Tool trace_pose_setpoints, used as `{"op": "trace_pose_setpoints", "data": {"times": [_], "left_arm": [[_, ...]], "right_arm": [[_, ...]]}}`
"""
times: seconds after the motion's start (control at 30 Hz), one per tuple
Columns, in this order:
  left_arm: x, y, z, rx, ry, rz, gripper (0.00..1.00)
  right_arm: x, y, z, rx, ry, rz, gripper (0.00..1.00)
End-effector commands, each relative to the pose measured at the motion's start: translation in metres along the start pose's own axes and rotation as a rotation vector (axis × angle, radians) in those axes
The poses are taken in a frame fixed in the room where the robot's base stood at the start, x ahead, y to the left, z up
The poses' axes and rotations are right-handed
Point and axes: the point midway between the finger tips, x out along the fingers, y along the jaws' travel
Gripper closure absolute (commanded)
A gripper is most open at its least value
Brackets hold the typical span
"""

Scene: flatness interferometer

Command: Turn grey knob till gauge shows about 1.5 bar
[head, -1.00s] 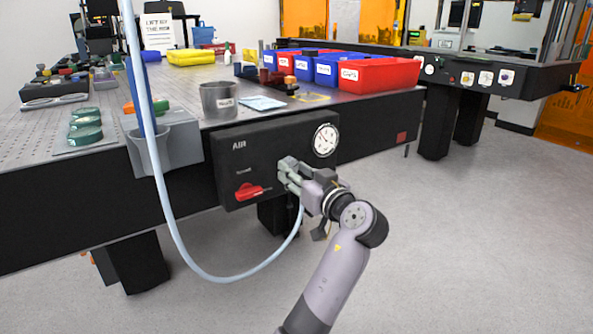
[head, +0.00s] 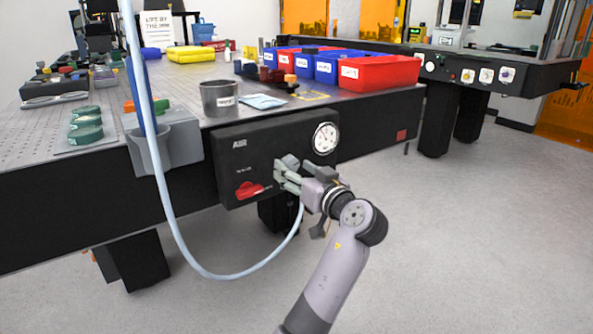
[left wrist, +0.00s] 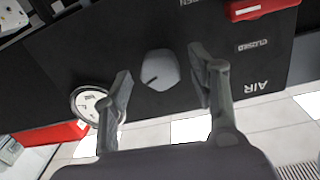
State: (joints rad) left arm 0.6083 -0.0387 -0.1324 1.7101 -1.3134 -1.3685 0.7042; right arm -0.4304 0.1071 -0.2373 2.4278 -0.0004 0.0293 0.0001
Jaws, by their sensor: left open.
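The grey knob (left wrist: 160,70) is on the front of the black AIR panel (head: 225,160), with a dark pointer line on its face. My left gripper (left wrist: 160,74) is open, with one finger on each side of the knob and a visible gap to it in the left wrist view. My right gripper is out of view.
A red lever (head: 249,190) is at the panel's lower left. A pale hose (head: 212,277) loops below the panel. A metal cup (head: 219,98) and red and blue bins (head: 378,74) stand on the table above. The floor at right is clear.

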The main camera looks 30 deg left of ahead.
Motion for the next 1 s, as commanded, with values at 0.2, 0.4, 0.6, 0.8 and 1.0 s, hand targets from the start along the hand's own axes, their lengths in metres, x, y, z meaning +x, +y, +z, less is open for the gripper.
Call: {"op": "trace_pose_setpoints", "data": {"times": [0.2,0.4,0.6,0.8,1.0], "left_arm": [[-0.008,0.001,0.001,0.0,-0.001,0.002,0.47],[-0.04,0.001,0.001,0.0,-0.002,0.004,0.47],[-0.067,0.0,0.001,0.001,-0.001,0.001,0.47],[-0.075,0.0,0.0,0.0,-0.001,0.0,0.47],[-0.075,0.0,0.0,0.0,0.0,0.0,0.47]], "right_arm": [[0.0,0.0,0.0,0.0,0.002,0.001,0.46],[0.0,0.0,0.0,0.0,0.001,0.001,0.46],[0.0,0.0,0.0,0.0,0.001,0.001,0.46],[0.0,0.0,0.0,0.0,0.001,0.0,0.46],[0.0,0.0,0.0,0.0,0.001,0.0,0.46]]}}
